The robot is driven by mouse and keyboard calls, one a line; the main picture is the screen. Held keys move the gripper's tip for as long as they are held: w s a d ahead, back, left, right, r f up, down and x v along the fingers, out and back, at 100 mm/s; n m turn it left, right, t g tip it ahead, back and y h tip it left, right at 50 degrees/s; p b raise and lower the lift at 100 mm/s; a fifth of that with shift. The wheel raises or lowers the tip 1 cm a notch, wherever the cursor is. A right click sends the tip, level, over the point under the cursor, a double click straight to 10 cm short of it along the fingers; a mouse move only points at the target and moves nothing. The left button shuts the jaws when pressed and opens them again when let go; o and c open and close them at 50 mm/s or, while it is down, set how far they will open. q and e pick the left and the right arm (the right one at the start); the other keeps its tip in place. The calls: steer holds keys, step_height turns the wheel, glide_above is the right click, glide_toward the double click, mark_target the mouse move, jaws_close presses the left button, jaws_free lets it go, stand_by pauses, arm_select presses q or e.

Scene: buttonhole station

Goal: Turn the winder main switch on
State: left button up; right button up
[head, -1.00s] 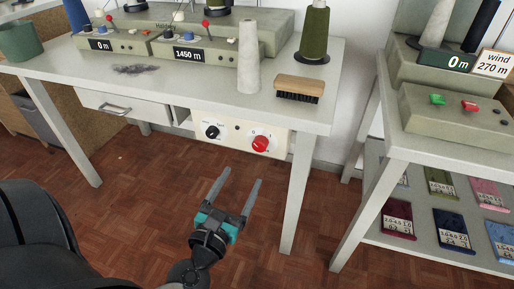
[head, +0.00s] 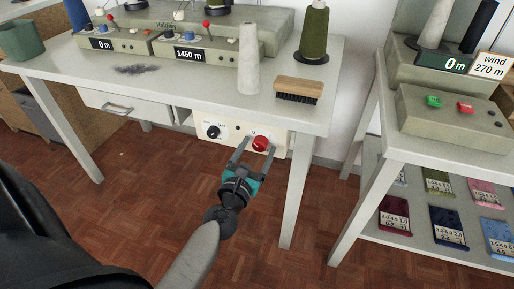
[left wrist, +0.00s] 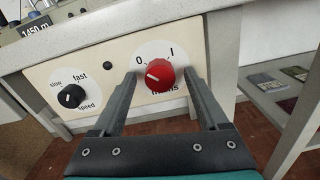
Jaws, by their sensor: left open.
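The main switch is a red rotary knob (head: 261,143) on a white dial on the cream panel (head: 228,137) under the table's front edge. In the left wrist view the knob (left wrist: 160,76) has a white mark pointing left, on the side of the "0"; "I" is at its upper right and "mains" is partly hidden below. My left gripper (head: 254,147) is open in front of the panel. In the left wrist view its fingers (left wrist: 160,82) appear on either side of the knob, apart from it; how deep they reach is unclear. My right gripper is out of view.
A black speed knob (head: 213,132) sits left of the switch. The winder (head: 185,45), a grey cone (head: 249,60) and a brush (head: 298,91) stand on the table (head: 180,85). A table leg (head: 296,190) is right of my gripper. A shelf unit (head: 440,160) stands farther right.

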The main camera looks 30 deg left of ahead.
arm_select(q)
steer(key=shift+w, duration=0.1)
steer(key=shift+c, duration=0.4)
jaws_close()
